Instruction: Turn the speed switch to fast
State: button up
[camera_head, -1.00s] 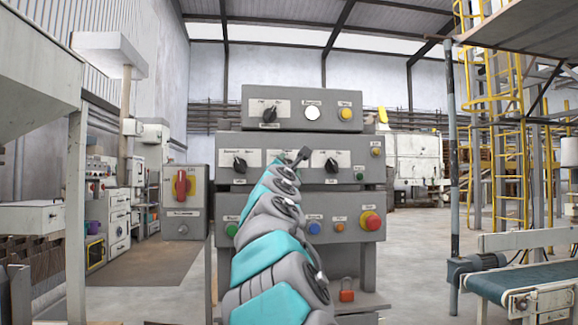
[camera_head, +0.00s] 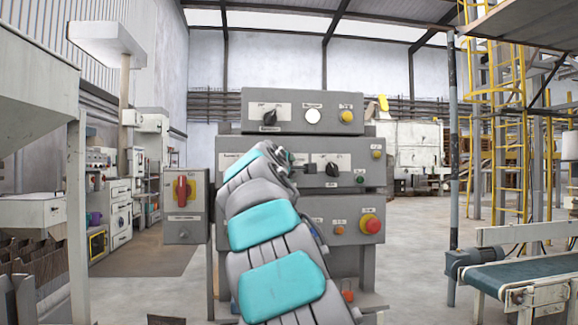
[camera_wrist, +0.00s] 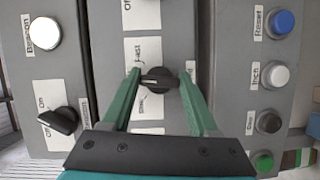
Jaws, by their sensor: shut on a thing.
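The speed switch is a black rotary knob (camera_wrist: 158,79) on a white plate marked Fast and Slow (camera_wrist: 150,52). In the wrist view its bar lies across the picture, between the Fast mark above and the Slow mark below. My gripper (camera_wrist: 162,76) has its two green fingers on either side of the knob, shut on it. In the head view my arm covers the switch and most of my gripper, in front of the middle grey box (camera_head: 365,150).
The upper box has a black knob (camera_head: 269,117), a white Beacon light (camera_head: 313,116) and a yellow button (camera_head: 347,116). Another black knob (camera_head: 332,169) sits right of my gripper. A red emergency button (camera_head: 370,224) is on the lower box. A red-handled switch box (camera_head: 183,205) stands left.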

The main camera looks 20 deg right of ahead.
jog(key=shift+m+g+y, duration=0.35)
jog(key=shift+m+y, duration=0.35)
jog(key=shift+m, duration=0.75)
jog(key=shift+m+g+y, duration=0.35)
jog(key=shift+m+y, duration=0.35)
jog(key=shift+m, duration=0.75)
jog(key=shift+f+m+y, duration=0.1)
jog(key=shift+m+y, duration=0.2)
jog(key=shift+m, duration=0.2)
jog(key=o, duration=1.4)
jog(key=shift+b+v, duration=0.75)
jog(key=shift+v, duration=3.2)
